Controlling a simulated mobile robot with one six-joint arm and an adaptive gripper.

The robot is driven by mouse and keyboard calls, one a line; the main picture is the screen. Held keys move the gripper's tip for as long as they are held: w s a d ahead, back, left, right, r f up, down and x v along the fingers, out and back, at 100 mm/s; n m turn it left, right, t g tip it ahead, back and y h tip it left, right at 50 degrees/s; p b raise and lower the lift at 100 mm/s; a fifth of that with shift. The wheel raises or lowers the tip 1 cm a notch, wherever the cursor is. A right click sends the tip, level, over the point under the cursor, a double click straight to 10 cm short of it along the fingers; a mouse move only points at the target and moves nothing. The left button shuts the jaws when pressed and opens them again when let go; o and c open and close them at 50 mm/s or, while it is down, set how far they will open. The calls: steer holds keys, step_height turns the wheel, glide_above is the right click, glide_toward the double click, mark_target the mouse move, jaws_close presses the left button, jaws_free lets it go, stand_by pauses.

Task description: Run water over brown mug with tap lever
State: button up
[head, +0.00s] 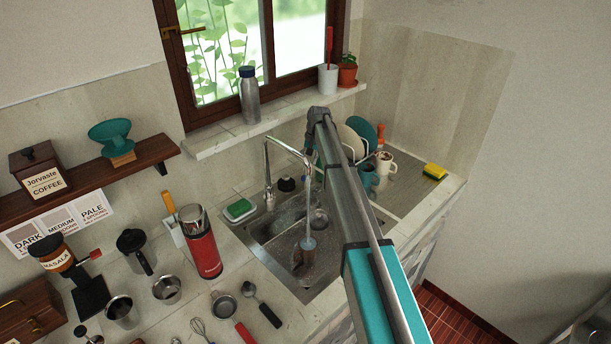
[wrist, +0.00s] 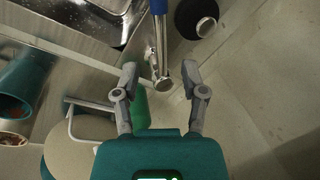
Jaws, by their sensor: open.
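The brown mug (head: 303,260) appears to stand in the sink basin below the tap (head: 267,190); it is small and partly unclear. A thin pale vertical streak with a bluish lower end runs between the spout and the mug. I cannot tell whether it is running water. My gripper (wrist: 161,78) is open and empty in the wrist view. A chrome piece with a rounded end (wrist: 162,82) shows between the fingertips, and I cannot tell whether it is the tap lever or touched. In the head view my arm hides the gripper's fingers.
The steel sink (head: 265,232) has a green sponge (head: 239,210) at its left. Plates (head: 350,143), a teal mug (head: 368,176) and a white mug (head: 385,163) stand on the drainer. A red flask (head: 203,252) stands left of the sink. A round black object (wrist: 196,17) lies beyond my fingers.

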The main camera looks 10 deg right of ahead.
steer(key=shift+w+a+f+b, duration=0.1)
steer(key=shift+a+f+b, duration=0.1)
steer(key=shift+f+b, duration=0.75)
steer(key=shift+s+a+f+b, duration=0.1)
steer(key=shift+a+f+b, duration=0.1)
steer(key=shift+f+b, duration=0.75)
steer(key=shift+w+a+f+b, duration=0.1)
steer(key=shift+a+f+b, duration=0.1)
steer(key=shift+f+b, duration=0.75)
steer(key=shift+f, duration=0.15)
jaws_close()
